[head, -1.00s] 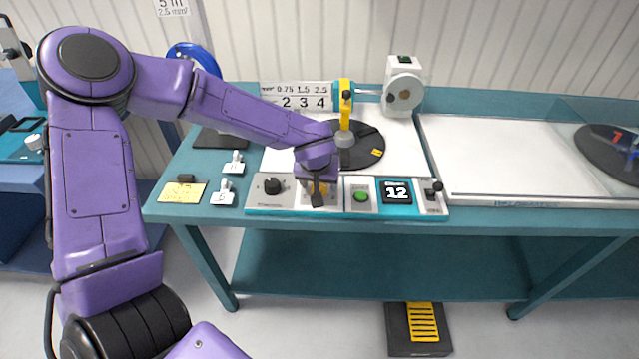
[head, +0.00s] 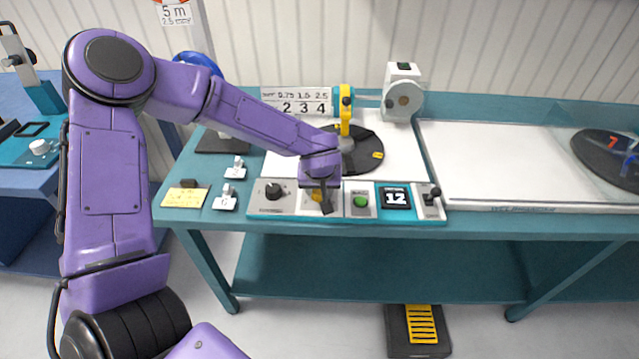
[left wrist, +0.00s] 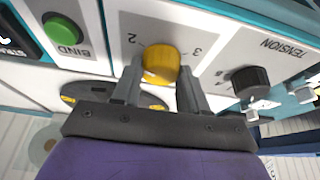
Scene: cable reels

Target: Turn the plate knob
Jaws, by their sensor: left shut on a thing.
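The yellow knob (left wrist: 160,63) stands on the white control panel between the printed numbers 2 and 3 in the left wrist view. In the head view only a bit of the yellow knob (head: 315,195) shows, behind the fingers. My left gripper (left wrist: 159,70) has one finger on each side of the knob and is shut on it. In the head view my left gripper (head: 324,198) is at the front panel, between the black tension knob (head: 272,191) and the green button (head: 361,201). The knob's pointer and exact setting are hard to read. My right gripper is not in view.
Behind the panel are a dark round plate (head: 368,157) and a yellow post (head: 346,108).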

